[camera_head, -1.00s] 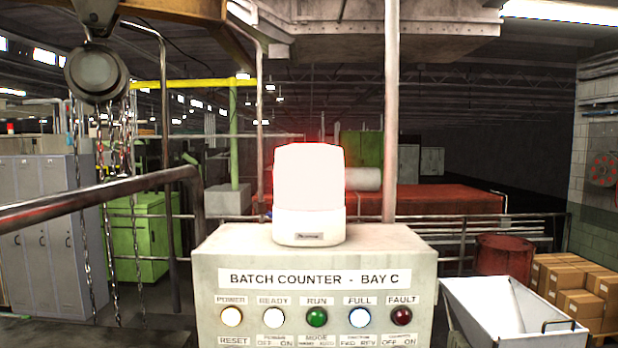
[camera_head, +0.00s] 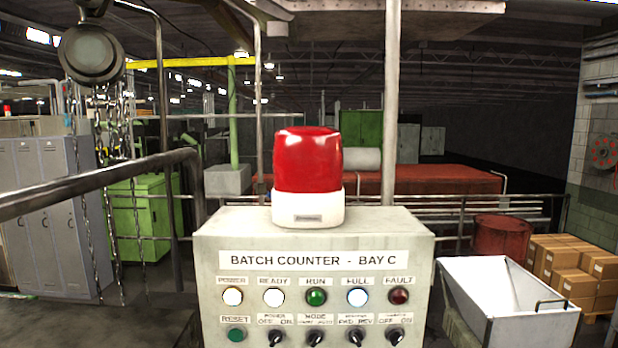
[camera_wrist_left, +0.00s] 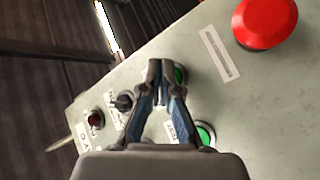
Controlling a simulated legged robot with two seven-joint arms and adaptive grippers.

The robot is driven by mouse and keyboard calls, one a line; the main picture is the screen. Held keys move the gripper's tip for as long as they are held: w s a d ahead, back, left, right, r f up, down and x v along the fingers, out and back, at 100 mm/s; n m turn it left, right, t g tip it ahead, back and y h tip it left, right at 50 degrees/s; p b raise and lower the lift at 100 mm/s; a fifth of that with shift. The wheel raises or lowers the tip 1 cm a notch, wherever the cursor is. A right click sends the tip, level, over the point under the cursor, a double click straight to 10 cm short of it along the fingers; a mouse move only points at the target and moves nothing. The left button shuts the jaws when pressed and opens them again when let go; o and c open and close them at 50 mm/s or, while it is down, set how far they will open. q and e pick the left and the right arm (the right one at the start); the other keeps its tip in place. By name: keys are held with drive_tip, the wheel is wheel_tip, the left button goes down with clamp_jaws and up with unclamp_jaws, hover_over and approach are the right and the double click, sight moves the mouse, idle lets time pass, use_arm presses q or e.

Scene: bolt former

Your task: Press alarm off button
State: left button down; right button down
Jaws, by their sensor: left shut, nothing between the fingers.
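In the head view, the grey control box (camera_head: 315,232) is labelled "BATCH COUNTER - BAY C". A red beacon (camera_head: 308,160) on a white base stands on top, unlit. A green RESET button (camera_head: 236,336) is at the lower left, with several black selector knobs to its right; their top labels are blurred. No label reading alarm off is legible. In the left wrist view, my left gripper (camera_wrist_left: 160,68) is shut and empty over the panel face. A green button (camera_wrist_left: 181,75) is partly hidden behind its fingertips; I cannot tell whether they touch. My right gripper is in neither view.
The wrist view also shows a large red button (camera_wrist_left: 266,22), another green button (camera_wrist_left: 206,133), a black knob (camera_wrist_left: 122,103) and a dark red lamp (camera_wrist_left: 96,118). A rail (camera_head: 110,180) runs at left, and a white bin (camera_head: 508,300) stands right of the box.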

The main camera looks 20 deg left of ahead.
use_arm(q)
drive_tip(key=shift+s, duration=0.2)
drive_tip(key=s, duration=0.2)
drive_tip(key=s+d+p, duration=0.1)
drive_tip(key=s+d, duration=0.1)
drive_tip(key=s, duration=0.1)
drive_tip(key=shift+s, duration=0.3)
drive_tip(key=shift+a, duration=0.1)
idle(0.4)
